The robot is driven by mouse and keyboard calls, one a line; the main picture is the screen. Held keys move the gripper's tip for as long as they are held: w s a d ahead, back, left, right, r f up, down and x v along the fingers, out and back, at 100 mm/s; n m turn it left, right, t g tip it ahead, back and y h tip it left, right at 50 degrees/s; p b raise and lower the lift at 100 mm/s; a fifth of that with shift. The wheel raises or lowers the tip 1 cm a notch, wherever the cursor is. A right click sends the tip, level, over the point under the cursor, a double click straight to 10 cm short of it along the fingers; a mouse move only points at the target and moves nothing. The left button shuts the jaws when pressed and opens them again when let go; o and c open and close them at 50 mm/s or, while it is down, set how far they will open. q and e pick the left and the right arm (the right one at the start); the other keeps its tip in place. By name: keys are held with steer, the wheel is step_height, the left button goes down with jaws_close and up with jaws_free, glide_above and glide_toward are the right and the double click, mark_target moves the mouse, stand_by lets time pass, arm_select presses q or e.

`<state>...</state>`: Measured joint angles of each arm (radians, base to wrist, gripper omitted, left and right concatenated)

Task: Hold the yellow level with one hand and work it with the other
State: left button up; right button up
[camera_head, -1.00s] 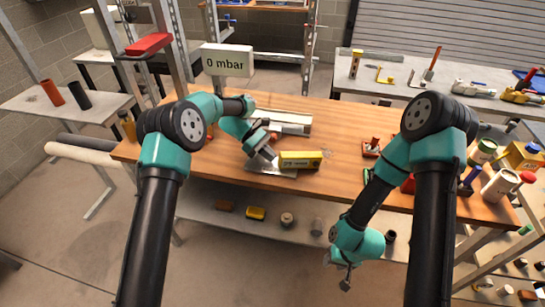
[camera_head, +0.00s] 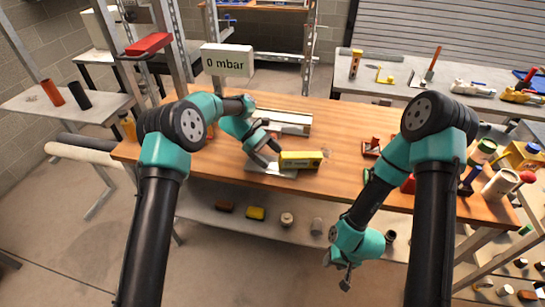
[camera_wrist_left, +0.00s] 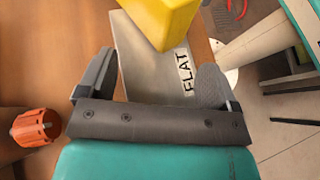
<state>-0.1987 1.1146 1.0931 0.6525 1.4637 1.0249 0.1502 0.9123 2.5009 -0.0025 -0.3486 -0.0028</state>
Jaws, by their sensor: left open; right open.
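The yellow level (camera_head: 302,160) is a yellow block with a dark label on its front side. It sits by the right end of a grey plate (camera_head: 262,168) on the wooden bench. In the left wrist view the yellow level (camera_wrist_left: 158,18) is just ahead of the fingers, above the plate marked "FLAT" (camera_wrist_left: 135,68). My left gripper (camera_head: 275,156) is open and empty, beside the level's left end. Its spread fingers (camera_wrist_left: 152,78) show over the plate. My right gripper (camera_head: 337,274) is open and empty, low in front of the bench and away from the level.
A sign reading "0 mbar" (camera_head: 228,60) stands behind the bench (camera_head: 345,125). A pale long device (camera_head: 285,122) lies behind the level. An orange knob (camera_wrist_left: 36,128) is left of my left gripper. A red-topped item (camera_head: 371,147) and several containers stand to the right.

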mark_target(281, 155)
arm_select(q)
steer(key=shift+a+r, duration=0.15)
steer(key=shift+r, duration=0.05)
steer(key=c, duration=0.4)
steer(key=shift+o, duration=0.2)
steer(key=shift+a+r, duration=0.25)
steer(key=shift+r, duration=0.05)
steer(key=s+a+r+n+t+h, duration=0.3)
steer(key=s+a+r+n+t, duration=0.2)
steer(key=a+r+n+t, duration=0.2)
steer(key=shift+s+a+r+n+t, duration=0.35)
steer(key=shift+a+t, duration=0.45)
steer(key=shift+a, duration=0.3)
steer(key=shift+w+d, duration=0.1)
steer(key=shift+d, duration=0.05)
steer(key=x, duration=1.7)
steer(key=shift+d, duration=0.1)
steer(key=shift+r, duration=0.1)
steer(key=shift+c, duration=0.4)
